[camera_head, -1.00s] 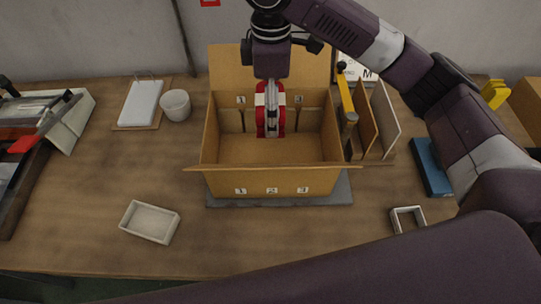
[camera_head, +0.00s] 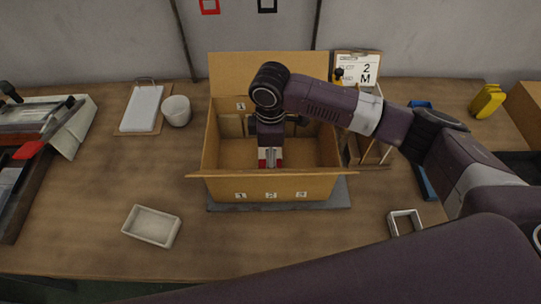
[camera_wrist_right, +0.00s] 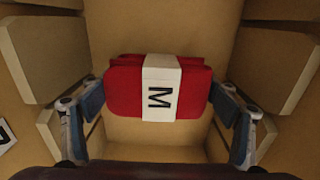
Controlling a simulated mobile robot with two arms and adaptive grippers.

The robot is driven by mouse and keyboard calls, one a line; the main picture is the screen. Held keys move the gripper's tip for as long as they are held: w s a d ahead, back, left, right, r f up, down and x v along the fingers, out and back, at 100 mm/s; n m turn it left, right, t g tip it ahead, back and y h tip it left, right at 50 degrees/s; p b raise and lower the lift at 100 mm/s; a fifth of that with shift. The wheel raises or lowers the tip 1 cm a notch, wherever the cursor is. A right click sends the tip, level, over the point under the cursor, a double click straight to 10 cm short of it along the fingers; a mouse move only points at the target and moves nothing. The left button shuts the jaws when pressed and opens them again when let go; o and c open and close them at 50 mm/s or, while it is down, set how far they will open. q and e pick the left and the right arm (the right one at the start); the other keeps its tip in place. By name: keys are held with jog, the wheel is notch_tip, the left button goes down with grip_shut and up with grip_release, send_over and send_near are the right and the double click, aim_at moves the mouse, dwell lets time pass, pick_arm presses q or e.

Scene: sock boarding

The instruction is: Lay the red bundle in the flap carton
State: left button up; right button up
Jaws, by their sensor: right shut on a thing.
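The flap carton (camera_head: 222,186) stands open on the table, its back flap raised and labels 1, 2 and 3 on its front. My right gripper (camera_head: 270,149) reaches down inside it. The gripper is shut on the red bundle (camera_head: 262,161), which has a white band. In the right wrist view the red bundle (camera_wrist_right: 195,92) shows its band marked M, between the two fingers of my right gripper (camera_wrist_right: 157,103). The bundle is in the middle of the carton, in line with label 2. Whether it touches the floor I cannot tell. My left gripper is out of view.
Tan divider pieces (camera_wrist_right: 48,58) stand on both sides inside the carton. The front table is mostly clear.

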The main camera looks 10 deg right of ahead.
jog(key=shift+f, duration=0.15)
jog(key=o, duration=1.4)
jog(key=shift+c, duration=0.2)
notch_tip(320, 180, up, 12)
jog(key=shift+b, duration=0.95)
